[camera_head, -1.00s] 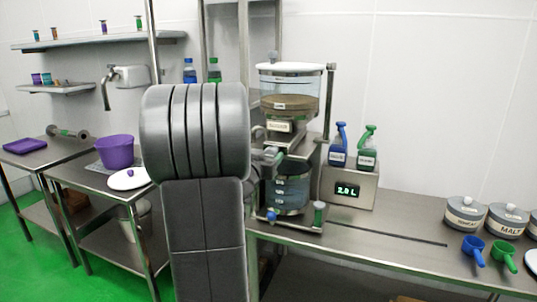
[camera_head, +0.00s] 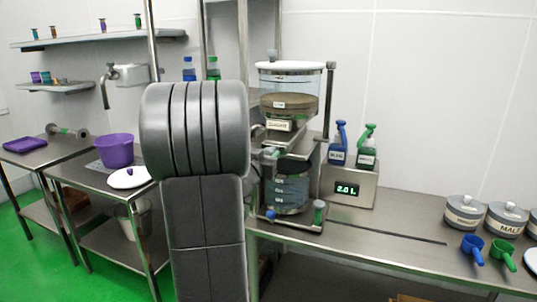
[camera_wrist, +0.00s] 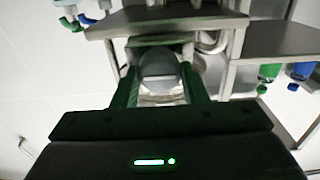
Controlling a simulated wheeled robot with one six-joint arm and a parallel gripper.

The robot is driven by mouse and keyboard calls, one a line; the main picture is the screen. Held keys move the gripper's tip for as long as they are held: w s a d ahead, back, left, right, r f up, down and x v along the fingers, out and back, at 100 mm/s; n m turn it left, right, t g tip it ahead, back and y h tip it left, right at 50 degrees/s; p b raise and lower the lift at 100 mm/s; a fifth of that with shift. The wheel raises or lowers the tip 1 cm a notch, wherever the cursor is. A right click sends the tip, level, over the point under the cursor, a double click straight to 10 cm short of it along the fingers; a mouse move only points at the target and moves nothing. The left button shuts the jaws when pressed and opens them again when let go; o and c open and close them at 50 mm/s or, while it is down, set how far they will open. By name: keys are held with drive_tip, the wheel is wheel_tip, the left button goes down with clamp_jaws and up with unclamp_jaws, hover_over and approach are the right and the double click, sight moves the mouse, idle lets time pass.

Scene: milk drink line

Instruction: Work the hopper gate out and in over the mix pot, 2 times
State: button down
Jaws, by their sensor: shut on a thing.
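The hopper (camera_head: 290,88), clear with a white lid and brown powder inside, stands on its frame above the mix pot (camera_head: 291,190), a clear marked vessel. My gripper (camera_wrist: 160,88) has its green fingers on either side of a rounded grey handle (camera_wrist: 158,70), shut on it. The handle appears to be the hopper gate's. In the head view my gripper (camera_head: 268,157) is beside the frame, between hopper and pot, and partly hidden by my arm. The gate plate is mostly hidden there, so how far out it sits is unclear.
A display box (camera_head: 349,188) reading 2.0 L stands right of the frame, with blue (camera_head: 339,146) and green (camera_head: 368,148) spray bottles on it. Lidded tubs (camera_head: 465,212) and scoops (camera_head: 473,247) are at the right. The bench between is mostly clear.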

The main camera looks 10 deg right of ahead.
drive_tip(key=v, duration=0.6)
drive_tip(key=shift+f+p, duration=0.1)
drive_tip(key=shift+p, duration=0.25)
drive_tip(key=c, duration=1.3)
unclamp_jaws()
drive_tip(key=o, duration=0.4)
drive_tip(key=shift+a, duration=0.1)
drive_tip(key=shift+s, duration=0.15)
drive_tip(key=v, duration=1.3)
drive_tip(key=shift+s+a+b, duration=0.25)
drive_tip(key=shift+b, duration=0.2)
drive_tip(key=shift+o, duration=0.2)
